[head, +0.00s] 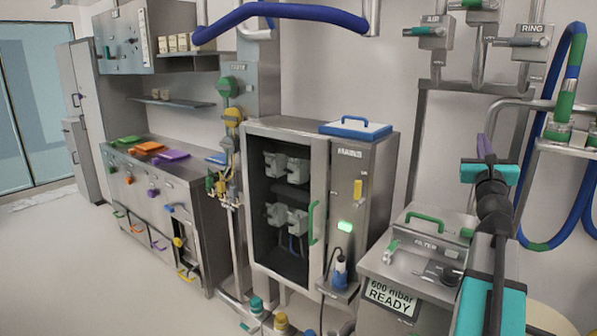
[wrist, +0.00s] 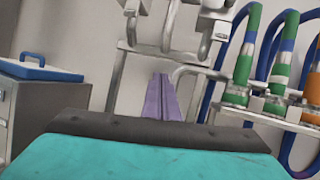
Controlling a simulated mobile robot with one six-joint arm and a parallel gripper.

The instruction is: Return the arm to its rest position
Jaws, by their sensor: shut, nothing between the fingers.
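My gripper (head: 484,145) is at the right of the head view, on my raised teal and black arm. Its slim purple fingers point up and away. In the wrist view the fingers of my gripper (wrist: 162,98) lie together with nothing between them. They stand in front of the wall pipes and touch nothing that I can see.
Close to my arm stands the filter unit (head: 400,264) with a "600 mbar READY" display. Steel wall pipes (head: 420,130) and blue hoses (head: 569,60) are behind and to the right. An open steel cabinet (head: 262,127) stands centre. The floor (head: 80,270) at left is clear.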

